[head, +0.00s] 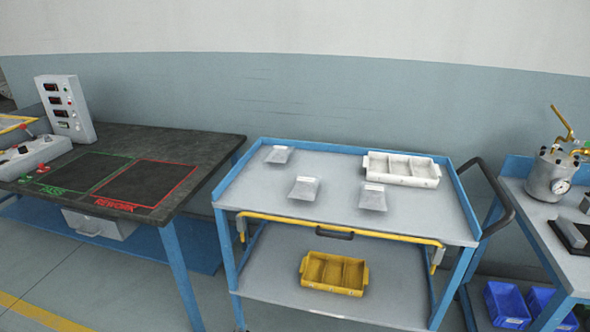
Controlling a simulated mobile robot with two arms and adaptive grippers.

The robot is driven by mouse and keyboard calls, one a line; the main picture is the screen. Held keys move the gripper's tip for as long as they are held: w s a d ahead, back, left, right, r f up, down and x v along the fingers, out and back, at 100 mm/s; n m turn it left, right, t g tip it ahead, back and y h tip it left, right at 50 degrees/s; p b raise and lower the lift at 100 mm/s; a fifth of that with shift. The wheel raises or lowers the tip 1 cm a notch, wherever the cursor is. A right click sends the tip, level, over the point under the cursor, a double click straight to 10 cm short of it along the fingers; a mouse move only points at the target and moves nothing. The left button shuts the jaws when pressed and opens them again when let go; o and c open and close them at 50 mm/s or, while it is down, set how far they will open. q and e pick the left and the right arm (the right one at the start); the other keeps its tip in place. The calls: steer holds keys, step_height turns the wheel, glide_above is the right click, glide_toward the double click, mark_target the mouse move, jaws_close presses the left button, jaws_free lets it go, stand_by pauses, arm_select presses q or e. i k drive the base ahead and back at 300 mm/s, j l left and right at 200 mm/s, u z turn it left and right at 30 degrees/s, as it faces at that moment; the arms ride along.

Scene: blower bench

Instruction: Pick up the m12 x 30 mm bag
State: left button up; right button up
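Three small grey bags with pale label strips lie apart on the top shelf of the blue cart (265,205). One bag (279,155) is at the back left. Another bag (304,188) is near the front, left of the middle. The third bag (373,197) is right of the middle, in front of the white tray. The labels are too small to read, so I cannot tell which bag is the m12 x 30 mm one. Neither of my grippers is in view.
A white divided tray (402,170) stands at the cart's back right. A yellow divided tray (334,274) is on the lower shelf. A dark bench (216,145) with PASS and REWORK areas is left. A bench with a pressure pot (548,176) is right, with blue bins (507,305) below.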

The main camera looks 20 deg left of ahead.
mark_target(305, 187)
steer(key=i+j+u, duration=0.1)
steer(key=i, duration=0.4)
steer(key=i+j, duration=0.3)
steer(key=i, duration=0.25)
steer(key=k+u, duration=0.05)
